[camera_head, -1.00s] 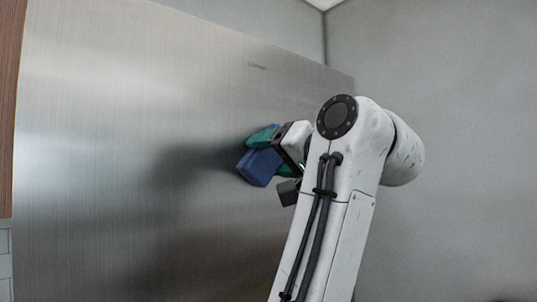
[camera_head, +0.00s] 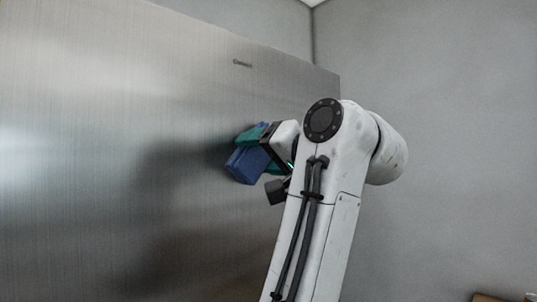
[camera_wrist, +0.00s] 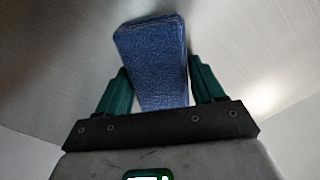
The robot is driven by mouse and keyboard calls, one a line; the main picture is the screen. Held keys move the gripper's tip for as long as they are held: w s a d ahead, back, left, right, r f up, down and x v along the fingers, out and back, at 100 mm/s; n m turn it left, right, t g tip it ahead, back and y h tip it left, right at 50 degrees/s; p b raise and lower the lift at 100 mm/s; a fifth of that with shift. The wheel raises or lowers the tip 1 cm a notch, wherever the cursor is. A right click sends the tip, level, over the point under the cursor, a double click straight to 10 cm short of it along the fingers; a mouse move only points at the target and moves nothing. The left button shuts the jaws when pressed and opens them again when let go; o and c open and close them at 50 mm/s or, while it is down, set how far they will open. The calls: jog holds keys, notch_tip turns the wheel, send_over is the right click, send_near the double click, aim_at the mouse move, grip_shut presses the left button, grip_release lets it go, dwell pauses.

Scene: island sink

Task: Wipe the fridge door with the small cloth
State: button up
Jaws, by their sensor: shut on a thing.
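The small cloth (camera_head: 247,166) is a blue folded block at the surface of the fridge door (camera_head: 110,130). The door is brushed metal and fills the left and middle of the head view. My gripper (camera_head: 254,150) has green fingers shut on the cloth. In the wrist view the cloth (camera_wrist: 155,62) stands out between the two green fingers of my gripper (camera_wrist: 160,88), its far end toward the door (camera_wrist: 70,50). The cloth looks against or very close to the door; actual contact cannot be told. Part of the cloth is hidden by the fingers.
A plain grey wall (camera_head: 440,130) stands to the right of the fridge. A small dark label (camera_head: 242,64) is on the upper part of the door. A wooden edge (camera_head: 490,297) shows at the bottom right. The door around the cloth is free of objects.

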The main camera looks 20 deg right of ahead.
jog(key=shift+s+a, duration=0.15)
jog(key=shift+a, duration=0.8)
jog(key=shift+f, duration=0.1)
jog(key=shift+s, duration=0.45)
jog(key=shift+d+b+v, duration=0.2)
jog(key=shift+b+v, duration=0.2)
jog(key=shift+v, duration=2.15)
jog(key=shift+s, duration=0.1)
jog(key=shift+v, duration=1.35)
